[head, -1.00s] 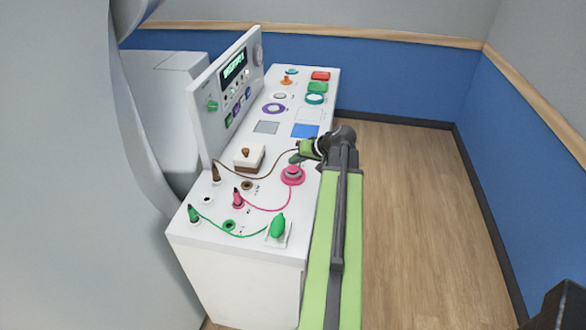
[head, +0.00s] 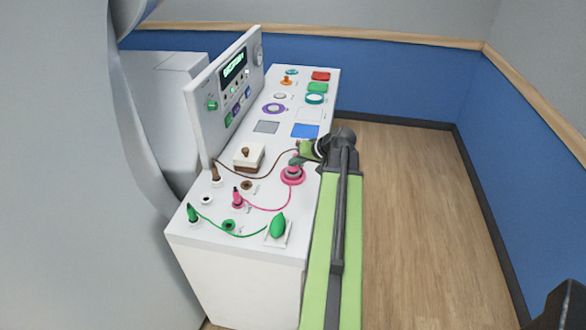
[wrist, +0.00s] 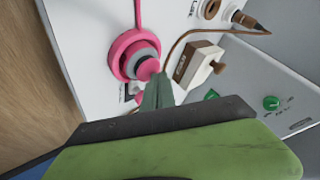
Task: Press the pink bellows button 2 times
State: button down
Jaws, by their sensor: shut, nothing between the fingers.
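The pink bellows button (head: 293,180) is on the white console top (head: 275,245), near its right edge. It has a pink ring, a grey inner ring and a pink centre. A pink cord runs from it to a pink plug (head: 238,200). My gripper (head: 297,161) is shut and empty, with its tips just above the button. In the wrist view the gripper (wrist: 157,82) points at the edge of the button's pink centre (wrist: 147,69). I cannot tell whether the tips touch it.
A white and brown box (head: 249,158) with a knob stands left of the button. A green bulb (head: 277,226) lies in front. Several coloured rings and pads lie farther back. An upright panel (head: 228,95) lines the console's left side. Wooden floor (head: 410,220) is free on the right.

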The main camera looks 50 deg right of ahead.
aim_at(295, 168)
jog(key=shift+f+b, duration=0.45)
jog(key=shift+f, duration=0.05)
dwell(0.6)
jog(key=shift+r+p, duration=1.05)
notch_tip(295, 168, up, 5)
jog(key=p, duration=0.5)
jog(key=shift+r, duration=0.1)
